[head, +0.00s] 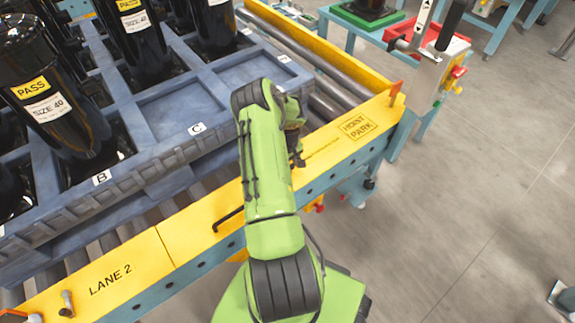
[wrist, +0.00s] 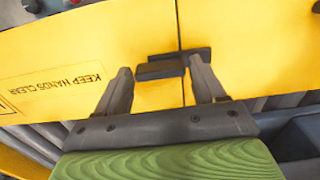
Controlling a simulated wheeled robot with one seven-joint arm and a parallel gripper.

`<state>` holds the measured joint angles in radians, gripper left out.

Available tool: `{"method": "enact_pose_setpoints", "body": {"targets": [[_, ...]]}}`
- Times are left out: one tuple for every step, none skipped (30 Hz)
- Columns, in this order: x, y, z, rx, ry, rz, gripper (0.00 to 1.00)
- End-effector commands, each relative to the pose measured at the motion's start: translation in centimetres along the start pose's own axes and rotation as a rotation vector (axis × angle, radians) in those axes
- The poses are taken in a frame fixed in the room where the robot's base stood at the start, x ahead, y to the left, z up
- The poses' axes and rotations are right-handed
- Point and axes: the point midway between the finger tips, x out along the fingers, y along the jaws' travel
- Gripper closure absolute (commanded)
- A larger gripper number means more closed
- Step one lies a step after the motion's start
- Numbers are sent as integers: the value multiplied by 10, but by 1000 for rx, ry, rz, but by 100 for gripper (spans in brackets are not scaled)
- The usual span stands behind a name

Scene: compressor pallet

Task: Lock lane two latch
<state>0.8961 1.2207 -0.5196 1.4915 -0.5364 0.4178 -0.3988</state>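The lane 2 rail (head: 195,232) is a yellow beam marked LANE 2 along the front of the pallet. In the wrist view, a dark bar (wrist: 160,70) lies across a seam in a yellow panel (wrist: 60,55); I cannot tell if it is the lane two latch. My gripper (wrist: 162,76) is open, with one finger on each side of the bar. The right finger overlaps the bar's right end; contact is unclear. In the head view, my green arm hides the fingertips and bar. A bent black handle (head: 228,218) sits on the rail left of my arm.
A blue-grey pallet (head: 145,168) holds several black compressors (head: 50,100) behind the rail. A peg (head: 67,303) stands near the LANE 2 label. A post with a black-handled lever (head: 450,25) stands at upper right. Grey floor at right is mostly clear.

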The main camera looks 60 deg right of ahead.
Motion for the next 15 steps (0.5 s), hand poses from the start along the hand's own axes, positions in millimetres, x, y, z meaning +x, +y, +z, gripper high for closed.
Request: {"method": "enact_pose_setpoints", "body": {"targets": [[0,0,0,0,0,0,22],[0,0,0,1,0,0,18],[0,0,0,1,0,0,15],[0,0,0,1,0,0,15],[0,0,0,1,0,0,15],[0,0,0,1,-1,0,15],[0,0,0,2,-1,0,15],[0,0,0,2,-1,0,15],[0,0,0,2,-1,0,15],[0,0,0,2,-1,0,15],[-2,0,0,2,0,0,15],[-5,0,0,2,0,1,15],[-10,0,0,3,1,1,15],[-15,0,0,3,2,1,15],[-24,1,-1,3,3,2,15]]}}
